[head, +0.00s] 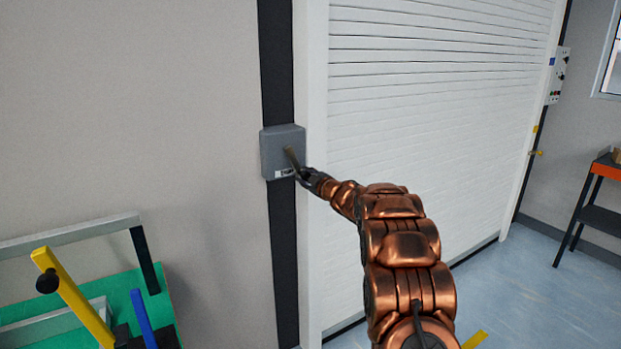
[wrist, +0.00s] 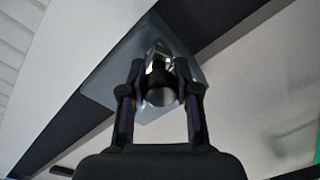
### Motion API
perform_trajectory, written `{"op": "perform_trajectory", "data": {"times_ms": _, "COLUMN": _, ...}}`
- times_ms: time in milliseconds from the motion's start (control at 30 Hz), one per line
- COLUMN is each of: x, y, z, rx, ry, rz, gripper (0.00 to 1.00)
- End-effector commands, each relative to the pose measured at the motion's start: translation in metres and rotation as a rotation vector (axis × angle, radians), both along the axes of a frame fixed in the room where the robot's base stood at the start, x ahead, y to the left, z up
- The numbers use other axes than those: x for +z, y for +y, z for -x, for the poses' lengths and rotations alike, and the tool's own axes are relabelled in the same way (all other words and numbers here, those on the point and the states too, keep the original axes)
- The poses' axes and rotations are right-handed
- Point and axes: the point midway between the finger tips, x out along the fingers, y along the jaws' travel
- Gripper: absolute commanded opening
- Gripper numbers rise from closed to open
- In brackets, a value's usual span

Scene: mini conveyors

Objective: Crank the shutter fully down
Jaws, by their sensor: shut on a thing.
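The white slatted shutter (head: 430,120) fills the middle of the head view. Its lower slats sit close together and reach down near the floor; whether a gap is left at the bottom I cannot tell. A grey crank box (head: 271,155) is fixed on the dark strip left of the shutter, and it also shows in the wrist view (wrist: 112,82). A short crank arm (head: 291,156) points down and right from its face. My gripper (head: 309,178) is shut on the crank handle (wrist: 160,96), whose round end shows between the two fingers (wrist: 160,92) in the wrist view.
A green cart (head: 122,285) with yellow and blue levers stands at the lower left. A control panel (head: 556,76) is on the wall right of the shutter. A dark shelf table with an orange edge (head: 606,166) stands at far right. The blue floor (head: 530,290) there is mostly clear.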

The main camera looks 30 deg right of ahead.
Motion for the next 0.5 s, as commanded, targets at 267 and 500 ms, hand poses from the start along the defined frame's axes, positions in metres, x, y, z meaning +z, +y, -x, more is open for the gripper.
{"op": "perform_trajectory", "data": {"times_ms": 267, "x": 0.0017, "y": -0.0006, "z": 0.0001, "rx": -0.001, "ry": -0.003, "rz": -0.001, "gripper": 0.43}}
{"op": "perform_trajectory", "data": {"times_ms": 500, "x": 0.0012, "y": -0.0008, "z": 0.0002, "rx": -0.001, "ry": -0.002, "rz": -0.001, "gripper": 0.57}}
